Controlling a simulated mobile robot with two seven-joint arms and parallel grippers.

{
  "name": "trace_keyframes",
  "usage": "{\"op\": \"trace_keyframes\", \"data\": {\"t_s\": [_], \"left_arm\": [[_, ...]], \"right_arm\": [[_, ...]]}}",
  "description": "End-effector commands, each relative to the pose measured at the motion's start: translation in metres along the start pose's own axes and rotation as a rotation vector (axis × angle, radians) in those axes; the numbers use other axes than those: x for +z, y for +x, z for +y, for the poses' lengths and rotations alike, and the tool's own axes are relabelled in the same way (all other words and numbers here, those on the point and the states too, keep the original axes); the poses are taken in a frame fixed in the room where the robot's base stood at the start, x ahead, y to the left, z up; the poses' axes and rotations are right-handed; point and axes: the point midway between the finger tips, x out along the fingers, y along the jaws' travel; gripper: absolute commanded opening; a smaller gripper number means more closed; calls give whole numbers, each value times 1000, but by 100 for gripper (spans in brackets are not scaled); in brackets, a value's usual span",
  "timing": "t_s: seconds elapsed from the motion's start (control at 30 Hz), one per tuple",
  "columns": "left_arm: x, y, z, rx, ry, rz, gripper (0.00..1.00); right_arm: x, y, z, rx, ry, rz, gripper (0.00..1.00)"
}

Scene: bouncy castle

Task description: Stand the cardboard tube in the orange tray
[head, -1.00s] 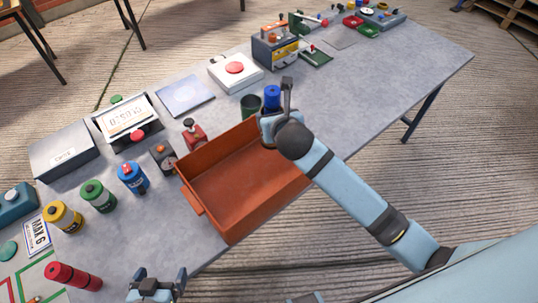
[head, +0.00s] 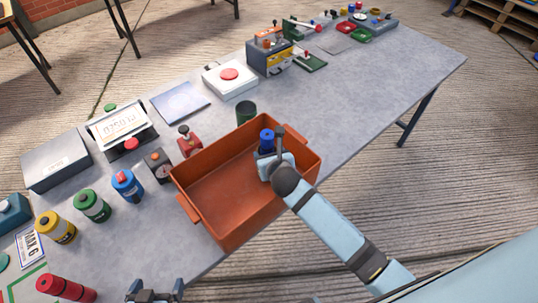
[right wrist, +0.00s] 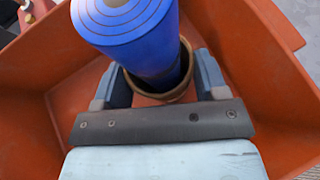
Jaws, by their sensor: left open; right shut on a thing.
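The orange tray (head: 225,222) stands on the grey table; its walls also show in the right wrist view (right wrist: 285,60). My right gripper (head: 270,158) is inside the tray's outline, toward its right end. It is shut on the cardboard tube, whose round brown rim (right wrist: 160,96) shows between the fingers in the right wrist view. A blue roll (right wrist: 135,35) with ringed end sticks up out of the tube and leans a little; it also shows in the head view (head: 267,138). The tube's lower end is hidden. My left gripper (head: 153,290) is open and empty at the table's front edge.
A dark green cup (head: 246,112) stands just behind the tray. A red device (head: 188,140), a dark gauge box (head: 157,164) and a blue canister (head: 127,185) stand left of the tray. The tray's left part is empty. The table right of the tray is clear.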

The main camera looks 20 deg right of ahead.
Motion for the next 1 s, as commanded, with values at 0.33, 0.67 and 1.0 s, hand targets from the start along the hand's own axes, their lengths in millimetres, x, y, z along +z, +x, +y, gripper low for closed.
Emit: {"op": "trace_keyframes", "data": {"t_s": [0.33, 0.67, 1.0], "left_arm": [[-1, 0, 0, 1, 0, 1, 100], [-2, 0, 0, 1, 0, 2, 100], [-3, -1, 1, 1, 0, 2, 100]], "right_arm": [[-2, 1, 0, -1, -1, 0, 80], [-1, 1, 0, 0, 0, 0, 92], [0, -50, 0, 1, -4, -1, 92]]}}
